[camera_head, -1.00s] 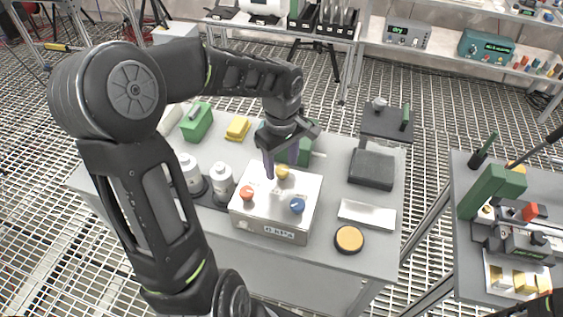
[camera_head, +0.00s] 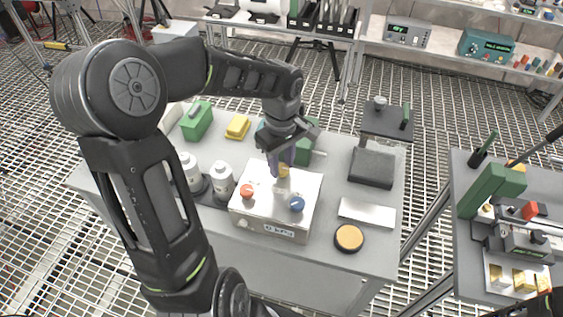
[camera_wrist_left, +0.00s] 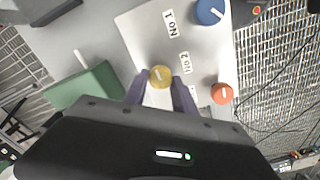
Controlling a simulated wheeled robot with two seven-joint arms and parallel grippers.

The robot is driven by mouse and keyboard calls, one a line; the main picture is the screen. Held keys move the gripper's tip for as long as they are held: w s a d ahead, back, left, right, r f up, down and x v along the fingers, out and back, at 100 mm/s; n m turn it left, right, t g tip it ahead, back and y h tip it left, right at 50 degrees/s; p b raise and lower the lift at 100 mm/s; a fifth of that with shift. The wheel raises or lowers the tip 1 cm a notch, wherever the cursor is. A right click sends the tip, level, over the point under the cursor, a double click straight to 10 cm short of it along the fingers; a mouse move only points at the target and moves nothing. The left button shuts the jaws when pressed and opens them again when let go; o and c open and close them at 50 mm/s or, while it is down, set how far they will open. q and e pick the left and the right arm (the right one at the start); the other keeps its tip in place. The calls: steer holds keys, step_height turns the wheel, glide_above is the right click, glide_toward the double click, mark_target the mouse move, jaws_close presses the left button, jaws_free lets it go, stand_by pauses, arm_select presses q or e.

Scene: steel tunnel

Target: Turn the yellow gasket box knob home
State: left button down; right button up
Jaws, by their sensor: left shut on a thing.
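The gasket box (camera_head: 268,220) is a silvery box on the grey table. It carries a yellow knob (camera_head: 283,171) at its back, a red-orange knob (camera_head: 247,191) at front left and a blue knob (camera_head: 297,204) at front right. My left gripper (camera_head: 281,177) points down at the yellow knob and is shut on it. In the left wrist view the yellow knob (camera_wrist_left: 160,77) sits between the fingertips, its pale pointer line showing. The blue knob (camera_wrist_left: 209,11) and the red-orange knob (camera_wrist_left: 222,93) stand clear of the fingers. My right gripper is not in view.
White bottles (camera_head: 222,182) stand left of the box. A green block (camera_head: 197,121) and a yellow block (camera_head: 238,127) are behind. A black-rimmed orange disc (camera_head: 349,238), a white plate (camera_head: 367,214) and a dark stand (camera_head: 372,168) are to the right.

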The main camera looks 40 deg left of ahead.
arm_select(q)
steer(key=shift+m, duration=0.6)
steer(key=m+b, duration=0.1)
steer(key=m, duration=0.4)
steer(key=shift+w, duration=0.15)
steer(key=m, duration=0.4)
steer(key=shift+d+b, duration=0.1)
steer(key=shift+b, duration=0.25)
steer(key=m, duration=0.3)
steer(key=shift+m, duration=0.3)
steer(key=m, duration=0.3)
steer(key=shift+d+m, duration=0.1)
steer(key=shift+m, duration=0.2)
steer(key=m, duration=0.3)
steer(key=shift+m, duration=0.3)
steer(key=m+p, duration=0.1)
steer(key=m, duration=0.5)
steer(key=shift+m, duration=0.3)
